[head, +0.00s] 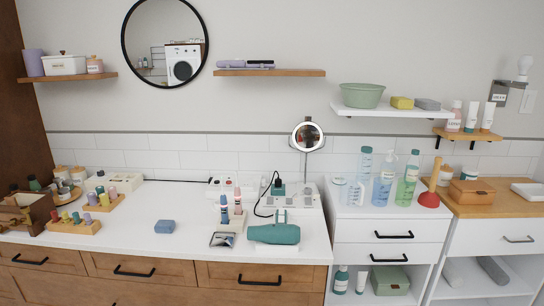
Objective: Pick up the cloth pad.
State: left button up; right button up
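A small blue block-shaped pad (165,227) lies alone on the white counter (130,232), left of the toothbrush stand. It looks like the cloth pad, but its material is too small to tell. A grey pad-like piece (427,104) also lies on the white wall shelf at the upper right, beside a yellow sponge (402,102). I cannot tell for certain which is the cloth pad. Neither of my grippers is in view.
A teal hair dryer (274,234), a silver dish (223,240) and a toothbrush stand (231,222) are right of the blue pad. Wooden racks with coloured bottles (74,227) are left. Bare counter surrounds the pad. Bottles (383,180) crowd the right cabinet.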

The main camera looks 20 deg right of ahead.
aim_at(162, 226)
jog(key=i+j+z, duration=0.1)
jog(key=z, duration=0.8)
jog(key=j+z, duration=0.3)
jog(key=j, duration=0.35)
jog(key=i+j+z, duration=0.1)
jog(key=j+z, duration=0.2)
jog(key=j, duration=0.4)
jog(key=k+j+z, duration=0.1)
jog(key=j+z, duration=0.15)
jog(key=j, duration=0.35)
jog(key=k+j+z, duration=0.1)
jog(key=j+z, duration=0.2)
jog(key=j, duration=0.35)
